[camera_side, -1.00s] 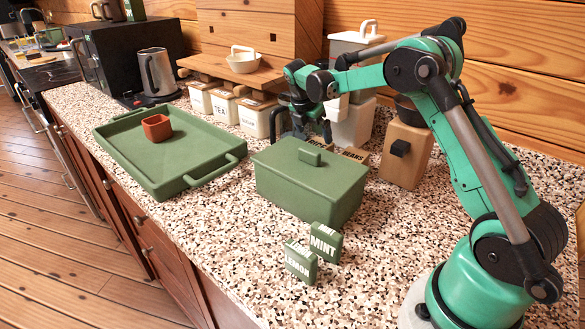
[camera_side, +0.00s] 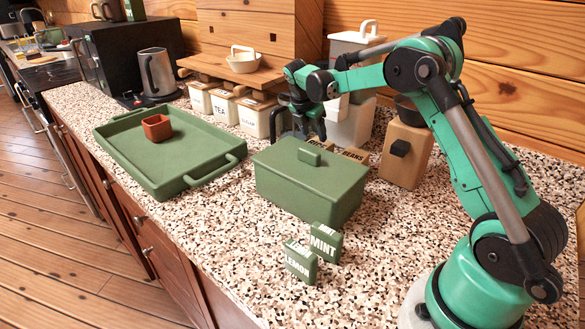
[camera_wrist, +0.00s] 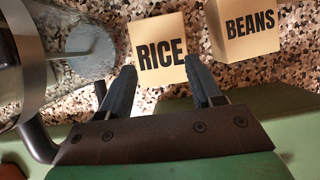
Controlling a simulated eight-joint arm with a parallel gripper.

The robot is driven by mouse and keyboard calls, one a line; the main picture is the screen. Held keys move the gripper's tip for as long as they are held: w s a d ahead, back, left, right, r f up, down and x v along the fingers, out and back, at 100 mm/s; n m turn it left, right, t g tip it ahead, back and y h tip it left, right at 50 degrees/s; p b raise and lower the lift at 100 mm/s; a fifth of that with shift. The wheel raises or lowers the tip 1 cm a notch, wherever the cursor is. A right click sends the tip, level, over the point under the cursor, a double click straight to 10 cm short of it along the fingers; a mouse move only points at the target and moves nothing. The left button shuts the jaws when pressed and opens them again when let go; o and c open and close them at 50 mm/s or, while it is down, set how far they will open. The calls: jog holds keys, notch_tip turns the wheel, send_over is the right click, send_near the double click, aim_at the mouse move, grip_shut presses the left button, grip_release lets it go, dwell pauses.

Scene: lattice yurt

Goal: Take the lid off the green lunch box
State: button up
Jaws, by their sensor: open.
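The green lunch box (camera_side: 308,190) stands on the speckled counter in the side view. Its flat green lid (camera_side: 290,160) is on, with a small raised block handle (camera_side: 309,156) on top. My gripper (camera_side: 307,132) is open and hangs behind the box, just beyond its back edge. In the wrist view my gripper's two fingers (camera_wrist: 160,88) are spread apart with nothing held between them. A green surface, apparently the lunch box (camera_wrist: 288,122), shows at the right of that view. The handle is not visible there.
RICE (camera_wrist: 160,50) and BEANS (camera_wrist: 245,28) blocks lie beyond my fingers. A vessel with a dark handle (camera_wrist: 38,135) is close on the left. MINT (camera_side: 325,243) and LEMON (camera_side: 301,261) boxes stand before the lunch box. A green tray (camera_side: 190,180) lies left.

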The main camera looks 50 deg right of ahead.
notch_tip(320, 180, up, 13)
jog(key=m+y, duration=0.4)
jog(key=m, duration=1.4)
send_over(310, 150)
notch_tip(310, 150, down, 4)
jog(key=shift+f, duration=3.3)
jog(key=shift+c, duration=0.2)
grip_shut()
